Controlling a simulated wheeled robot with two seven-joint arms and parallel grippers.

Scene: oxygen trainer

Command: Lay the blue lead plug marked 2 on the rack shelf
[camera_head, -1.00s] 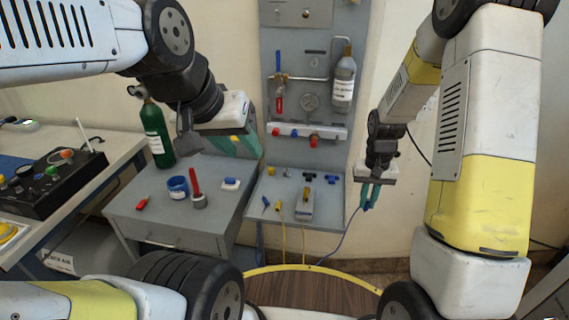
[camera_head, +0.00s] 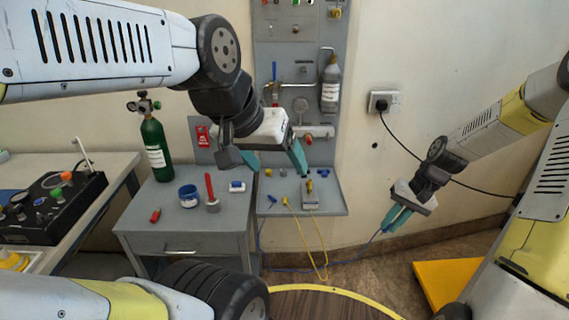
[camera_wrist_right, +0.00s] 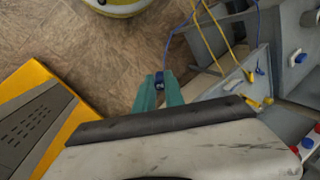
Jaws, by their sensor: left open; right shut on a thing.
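My right gripper (camera_head: 397,218) is shut on the blue lead plug (camera_wrist_right: 159,80) and holds it in the air right of the rack. The plug's marking is too small to read for certain. Its blue cable (camera_head: 340,262) hangs down and runs back beneath the shelf. The grey rack shelf (camera_head: 333,200) stands left of my right gripper, clear of it; it also shows in the right wrist view (camera_wrist_right: 236,84). My left gripper (camera_head: 275,160) is open and empty, above the shelf and in front of the grey panel.
The shelf holds another blue piece (camera_head: 271,199), a yellow plug (camera_head: 285,201), a small grey block (camera_head: 310,198) and several small fittings. A yellow cable (camera_head: 322,250) loops below. A grey cabinet (camera_head: 150,215) stands left. A yellow platform (camera_head: 445,280) lies on the floor at right.

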